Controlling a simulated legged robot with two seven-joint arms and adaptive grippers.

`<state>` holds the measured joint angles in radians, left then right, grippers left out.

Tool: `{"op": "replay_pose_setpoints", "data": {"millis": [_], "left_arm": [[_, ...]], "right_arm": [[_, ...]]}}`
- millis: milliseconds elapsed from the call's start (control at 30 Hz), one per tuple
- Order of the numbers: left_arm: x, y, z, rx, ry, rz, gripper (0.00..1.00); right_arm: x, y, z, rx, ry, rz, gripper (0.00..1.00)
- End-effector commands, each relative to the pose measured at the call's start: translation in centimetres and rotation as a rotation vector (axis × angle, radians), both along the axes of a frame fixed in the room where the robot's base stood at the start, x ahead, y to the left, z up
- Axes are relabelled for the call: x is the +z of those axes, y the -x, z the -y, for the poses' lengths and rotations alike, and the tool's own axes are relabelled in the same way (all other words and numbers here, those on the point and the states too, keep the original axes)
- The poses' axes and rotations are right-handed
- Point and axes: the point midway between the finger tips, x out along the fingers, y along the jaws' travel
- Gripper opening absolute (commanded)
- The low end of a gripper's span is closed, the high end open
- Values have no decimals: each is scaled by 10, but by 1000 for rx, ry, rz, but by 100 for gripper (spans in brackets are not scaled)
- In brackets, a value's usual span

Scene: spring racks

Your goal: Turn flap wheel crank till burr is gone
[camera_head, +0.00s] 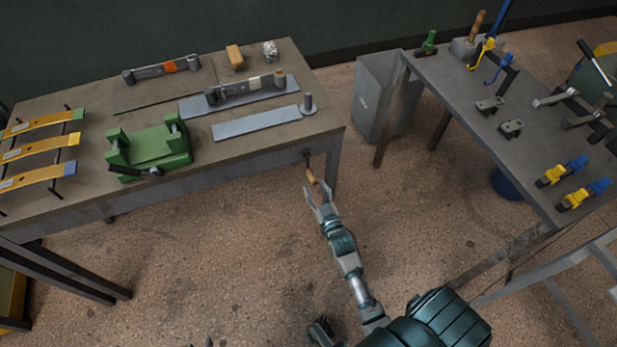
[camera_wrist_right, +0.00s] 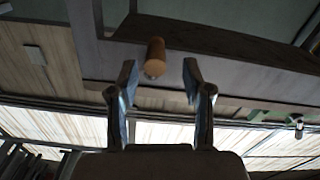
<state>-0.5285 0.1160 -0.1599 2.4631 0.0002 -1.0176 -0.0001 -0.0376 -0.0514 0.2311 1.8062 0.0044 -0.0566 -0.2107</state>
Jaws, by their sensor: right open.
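A crank with a wooden handle (camera_head: 311,177) hangs at the front edge of the left bench, near its right corner. The handle also shows in the right wrist view (camera_wrist_right: 155,57), ahead of and roughly between the fingertips. My right gripper (camera_head: 318,194) is open and empty just below the handle, apart from it as far as I can see. A grey disc with an upright post (camera_head: 308,104) stands on the bench above the crank; I cannot tell whether it is the flap wheel. No burr can be made out. Only small dark tips, perhaps my left gripper's, show at the bottom edge.
The left bench (camera_head: 245,152) holds a flat grey strip (camera_head: 255,122), a green fixture (camera_head: 150,150) and yellow leaf springs (camera_head: 38,151). A grey bin (camera_head: 382,98) and a second bench (camera_head: 470,135) with clamps stand at right. Floor below the crank is clear.

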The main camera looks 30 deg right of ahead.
Motion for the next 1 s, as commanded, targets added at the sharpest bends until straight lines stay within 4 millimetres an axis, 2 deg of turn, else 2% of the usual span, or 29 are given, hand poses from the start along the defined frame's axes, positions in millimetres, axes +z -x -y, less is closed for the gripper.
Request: {"op": "replay_pose_setpoints", "data": {"millis": [100,300,667,700,900,1000], "left_arm": [[5,-13,6,-4,21,81,40],[17,-27,12,-7,47,182,40],[21,-31,12,-8,55,214,40],[21,-31,13,-8,55,213,40],[21,-32,13,-8,55,212,40],[21,-32,13,-8,55,212,40]], "right_arm": [[-3,-25,7,0,0,-1,50],[-2,-49,12,-1,0,-1,50],[0,-56,13,-1,1,0,50],[0,-56,14,-1,1,-1,47],[0,-56,14,0,0,-1,0],[0,-56,14,-1,0,-1,0]]}}
